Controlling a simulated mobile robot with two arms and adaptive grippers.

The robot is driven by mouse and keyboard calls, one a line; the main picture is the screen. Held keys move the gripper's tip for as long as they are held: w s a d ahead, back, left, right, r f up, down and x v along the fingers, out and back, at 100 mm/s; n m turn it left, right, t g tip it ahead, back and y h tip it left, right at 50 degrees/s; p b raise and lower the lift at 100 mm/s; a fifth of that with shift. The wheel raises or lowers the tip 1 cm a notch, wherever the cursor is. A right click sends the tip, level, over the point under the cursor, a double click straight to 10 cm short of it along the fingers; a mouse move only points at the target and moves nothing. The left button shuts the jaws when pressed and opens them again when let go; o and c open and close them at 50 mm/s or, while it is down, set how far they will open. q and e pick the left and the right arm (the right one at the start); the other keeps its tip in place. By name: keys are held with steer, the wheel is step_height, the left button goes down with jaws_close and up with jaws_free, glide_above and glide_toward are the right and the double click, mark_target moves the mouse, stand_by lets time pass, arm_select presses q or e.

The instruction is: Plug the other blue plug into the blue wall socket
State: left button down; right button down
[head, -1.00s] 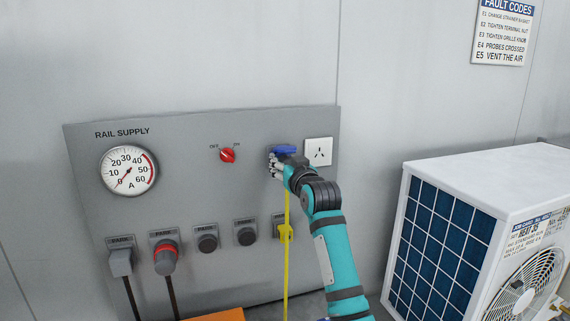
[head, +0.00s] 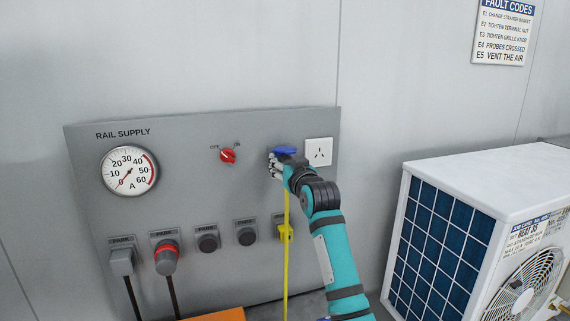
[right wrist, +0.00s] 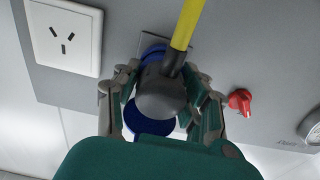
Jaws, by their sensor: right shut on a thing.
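My right gripper (head: 276,165) is at the upper right of the grey panel, just left of the white socket. In the right wrist view my right gripper (right wrist: 163,100) is shut around the dark grey body of a plug (right wrist: 160,96) with a yellow cable (right wrist: 188,22). A blue ring (right wrist: 152,50) shows between the plug and the panel. The blue lid (head: 284,150) of the wall socket stands open above the fingers; it also shows in the right wrist view (right wrist: 150,120). The fingers hide the plug's front, so how deep it sits cannot be told. My left gripper is not in view.
The white socket (head: 319,152) is close on the right. A red switch (head: 228,156) and a dial gauge (head: 129,171) are to the left. Parked plugs, one grey (head: 121,261) and one red-ringed (head: 166,258), sit below. A white outdoor unit (head: 480,180) stands at right.

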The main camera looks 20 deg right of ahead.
stand_by(0.4)
steer(key=c, duration=0.6)
jaws_free()
steer(key=shift+w, duration=0.1)
steer(key=shift+c, duration=0.2)
